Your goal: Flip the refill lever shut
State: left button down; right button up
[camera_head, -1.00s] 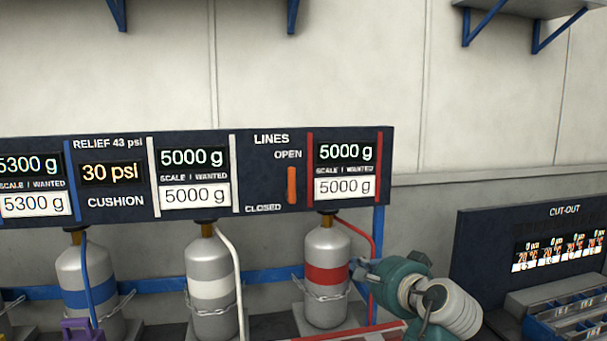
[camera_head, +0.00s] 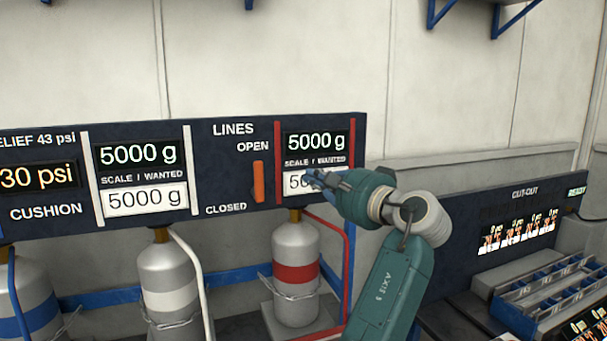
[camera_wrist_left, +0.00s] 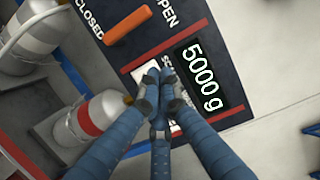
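The orange lever (camera_head: 258,181) is on the dark panel under LINES, between the OPEN label above and the CLOSED label below. It looks upright, and it also shows in the left wrist view (camera_wrist_left: 129,25). My left gripper (camera_head: 312,178) is right of the lever, in front of the right-hand scale display (camera_head: 317,143), and covers part of its lower readout. It is apart from the lever. In the left wrist view its blue fingers (camera_wrist_left: 159,84) come together at the tips with nothing between them. My right gripper is not in view.
Grey cylinders with white (camera_head: 166,289) and red (camera_head: 296,273) bands stand below the panel. A red hose (camera_head: 349,270) runs beside the red-banded one. A CUT-OUT panel (camera_head: 480,215) and blue trays (camera_head: 545,290) are at the right. The panel face around the lever is clear.

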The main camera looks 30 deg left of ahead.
aim_at(259, 182)
pick_arm(q)
jog(key=a+p, duration=0.5)
jog(key=a, duration=0.5)
jog(key=shift+w+p, duration=0.2)
jog(key=shift+p, duration=0.2)
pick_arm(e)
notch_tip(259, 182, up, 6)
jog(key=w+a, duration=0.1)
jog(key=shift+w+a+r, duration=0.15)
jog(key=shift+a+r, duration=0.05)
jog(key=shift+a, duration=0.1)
pick_arm(q)
jog(key=shift+w, duration=0.15)
